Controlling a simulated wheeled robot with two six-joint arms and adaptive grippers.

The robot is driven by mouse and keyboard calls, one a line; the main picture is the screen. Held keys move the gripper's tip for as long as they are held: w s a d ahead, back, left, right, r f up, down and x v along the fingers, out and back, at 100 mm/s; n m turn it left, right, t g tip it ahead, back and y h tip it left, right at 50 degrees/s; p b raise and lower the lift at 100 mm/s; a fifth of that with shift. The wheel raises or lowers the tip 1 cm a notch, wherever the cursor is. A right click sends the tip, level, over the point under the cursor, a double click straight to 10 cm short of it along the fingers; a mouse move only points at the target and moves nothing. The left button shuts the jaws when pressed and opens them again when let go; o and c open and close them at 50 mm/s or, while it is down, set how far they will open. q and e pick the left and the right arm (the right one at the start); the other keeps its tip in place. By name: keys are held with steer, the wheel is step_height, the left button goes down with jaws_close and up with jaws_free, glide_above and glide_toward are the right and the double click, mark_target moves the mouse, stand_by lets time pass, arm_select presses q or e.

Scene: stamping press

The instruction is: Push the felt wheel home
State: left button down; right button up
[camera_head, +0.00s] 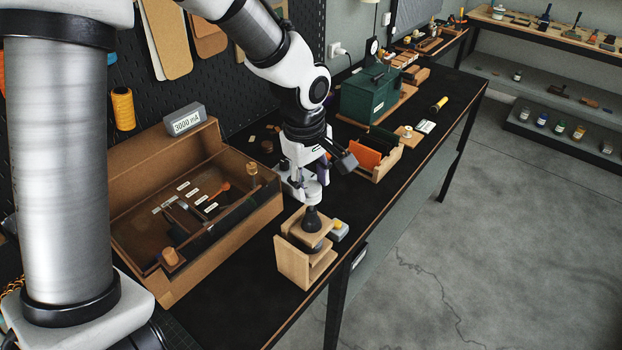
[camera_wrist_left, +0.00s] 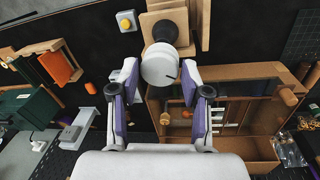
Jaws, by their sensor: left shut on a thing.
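My left gripper (camera_head: 303,178) reaches down over a wooden block stand (camera_head: 291,262) at the bench's front edge. Its purple-padded fingers (camera_wrist_left: 160,82) are shut on a white round knob (camera_wrist_left: 159,67), also in the head view (camera_head: 313,194). Below the knob is a black cone-shaped part (camera_head: 312,220), which also shows in the wrist view (camera_wrist_left: 165,32). It stands upright over the stand. A dark round part lies under it, partly hidden by the stand's wood. I cannot tell which part is the felt wheel. My right gripper is not in view.
A grey box with a yellow button (camera_head: 338,229) stands right beside the stand. A wooden tray with orange sheets (camera_head: 387,158) and a green box (camera_head: 369,96) stand farther back. Floor lies beyond the edge.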

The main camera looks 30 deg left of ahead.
mark_target(311, 187)
arm_select(q)
steer(key=shift+w+a+f, duration=0.1)
steer(key=shift+w, duration=0.2)
steer(key=shift+s+f, duration=0.1)
steer(key=shift+f+b, duration=0.35)
steer(key=shift+f, duration=0.1)
steer(key=shift+r+p, duration=0.55)
stand_by(0.6)
steer(key=shift+s+f, duration=0.1)
steer(key=shift+f, duration=0.15)
steer(key=shift+f+b, duration=1.25)
steer(key=shift+f, duration=0.3)
